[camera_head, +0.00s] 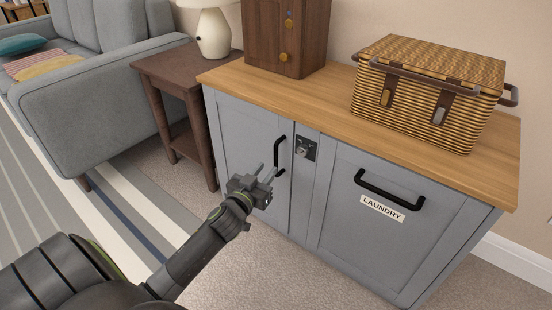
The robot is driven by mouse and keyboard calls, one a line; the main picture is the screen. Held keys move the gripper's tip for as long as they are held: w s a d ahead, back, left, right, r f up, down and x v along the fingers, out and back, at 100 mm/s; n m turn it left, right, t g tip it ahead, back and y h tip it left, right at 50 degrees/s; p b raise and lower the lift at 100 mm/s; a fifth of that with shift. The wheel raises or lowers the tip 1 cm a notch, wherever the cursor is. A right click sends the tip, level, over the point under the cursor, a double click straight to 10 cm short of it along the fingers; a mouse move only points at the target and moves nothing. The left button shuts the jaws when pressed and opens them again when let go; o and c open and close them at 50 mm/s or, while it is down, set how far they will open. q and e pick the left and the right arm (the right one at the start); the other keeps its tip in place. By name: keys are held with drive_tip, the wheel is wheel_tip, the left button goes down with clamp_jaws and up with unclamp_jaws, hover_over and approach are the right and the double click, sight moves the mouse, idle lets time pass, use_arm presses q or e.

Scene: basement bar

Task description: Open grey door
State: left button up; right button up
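A grey cabinet with a wooden top has a grey door (243,137) on its left side, with a vertical black handle (281,156). The door looks shut. My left gripper (268,174) is at the lower part of this handle, its two fingers apart and pointing towards the door. I cannot tell whether the fingers are around the handle or just in front of it. A second grey front (350,235) on the right bears a black handle (388,189) and a "LAUNDRY" label (382,208). My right gripper is not in view.
A lock plate (305,148) sits between the two fronts. A wicker basket (430,85) and a brown wooden box (287,35) stand on the wooden top (330,95). A side table (175,67) with a lamp (213,35) stands left, beside a grey sofa (100,90). Carpet in front is clear.

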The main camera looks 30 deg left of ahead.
sight(275, 160)
use_arm(q)
drive_tip(key=w, duration=0.4)
drive_tip(key=w+a+b, duration=0.1)
drive_tip(key=w, duration=0.2)
drive_tip(key=shift+d, duration=0.1)
clamp_jaws()
